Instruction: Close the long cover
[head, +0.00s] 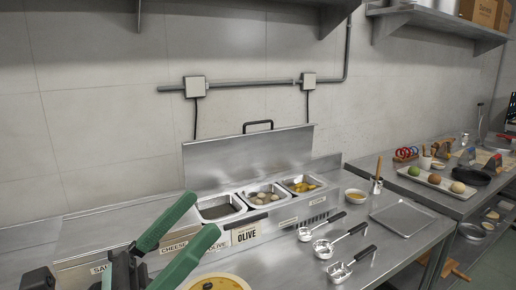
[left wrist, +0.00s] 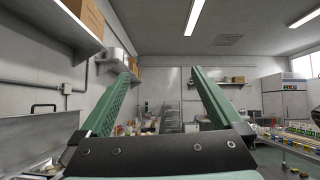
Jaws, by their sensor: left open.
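The long cover (head: 245,155) is a flat steel lid with a black handle (head: 258,125) on its top edge. It stands raised at the back of the counter unit, behind three open food pans. In the left wrist view the cover (left wrist: 40,132) is at the left edge. My left gripper (head: 204,215), with green fingers, is open and empty. In the head view it shows in front of the unit's left part, below and left of the cover and apart from the handle. My right gripper is not in view.
Several ladles (head: 341,245) and a steel tray (head: 402,217) lie on the counter to the right. A pipe with two boxes (head: 195,87) runs along the wall.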

